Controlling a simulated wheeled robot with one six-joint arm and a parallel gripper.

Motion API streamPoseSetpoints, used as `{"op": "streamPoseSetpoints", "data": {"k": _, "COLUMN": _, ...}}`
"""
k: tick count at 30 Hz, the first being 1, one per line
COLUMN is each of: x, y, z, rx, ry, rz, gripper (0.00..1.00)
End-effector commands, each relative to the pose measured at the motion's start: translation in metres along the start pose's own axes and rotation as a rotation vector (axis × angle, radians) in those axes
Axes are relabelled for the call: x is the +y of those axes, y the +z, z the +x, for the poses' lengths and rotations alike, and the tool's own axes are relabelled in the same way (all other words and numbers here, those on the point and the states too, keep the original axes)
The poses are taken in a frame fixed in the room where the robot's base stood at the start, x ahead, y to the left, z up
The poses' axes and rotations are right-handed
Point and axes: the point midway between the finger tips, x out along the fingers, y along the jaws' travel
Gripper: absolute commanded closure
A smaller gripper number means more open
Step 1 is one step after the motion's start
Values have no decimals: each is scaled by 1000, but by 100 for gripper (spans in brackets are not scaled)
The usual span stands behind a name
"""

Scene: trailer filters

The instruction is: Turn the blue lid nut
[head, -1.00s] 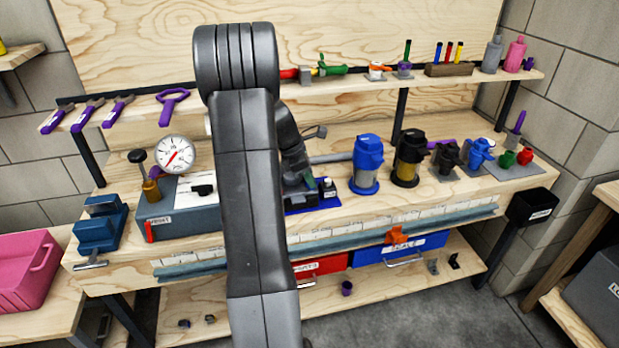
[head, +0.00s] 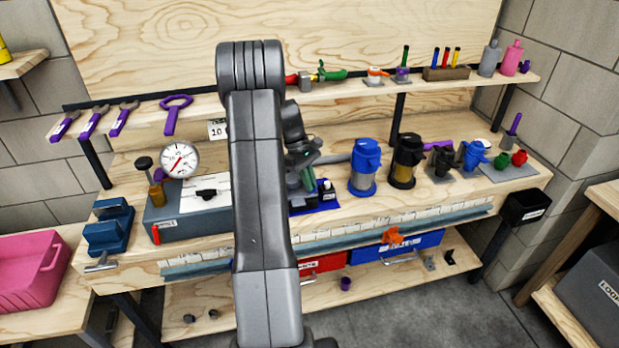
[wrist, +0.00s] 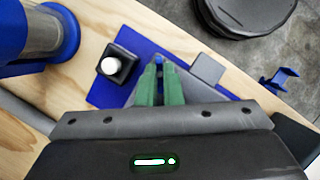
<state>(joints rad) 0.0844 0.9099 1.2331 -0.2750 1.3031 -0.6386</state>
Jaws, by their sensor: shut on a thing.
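In the wrist view, the green fingers of my gripper (wrist: 158,72) are closed together on a small blue piece, the blue lid nut (wrist: 158,61), of which only a little shows between the tips. It is over a blue base plate (wrist: 105,92) that also carries a black block with a white knob (wrist: 113,65) and a grey block (wrist: 207,68). In the head view, my gripper (head: 303,160) is down at this blue plate (head: 325,203) on the bench, partly hidden behind my arm. The nut itself cannot be made out there.
A blue filter housing (head: 364,167) stands right of the plate, then a black one (head: 405,162). It also shows at the wrist view's left (wrist: 42,32). A grey case (head: 190,222) with a gauge (head: 180,160) is on the left. A small blue bracket (wrist: 280,78) lies at the right.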

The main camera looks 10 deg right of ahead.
Motion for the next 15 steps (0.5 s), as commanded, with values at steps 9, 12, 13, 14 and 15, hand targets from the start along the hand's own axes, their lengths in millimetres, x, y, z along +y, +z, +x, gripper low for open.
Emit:
{"op": "streamPoseSetpoints", "data": {"k": 9, "x": 3, "y": 1, "z": -2, "rx": 1, "ry": -111, "rz": 272, "gripper": 100}}
{"op": "streamPoseSetpoints", "data": {"k": 12, "x": 3, "y": 1, "z": -1, "rx": 1, "ry": -143, "rz": 347, "gripper": 100}}
{"op": "streamPoseSetpoints", "data": {"k": 13, "x": 4, "y": 1, "z": -1, "rx": 2, "ry": -151, "rz": 367, "gripper": 100}}
{"op": "streamPoseSetpoints", "data": {"k": 14, "x": 4, "y": 1, "z": -1, "rx": 2, "ry": -160, "rz": 388, "gripper": 100}}
{"op": "streamPoseSetpoints", "data": {"k": 15, "x": 4, "y": 1, "z": -1, "rx": 2, "ry": -171, "rz": 412, "gripper": 100}}
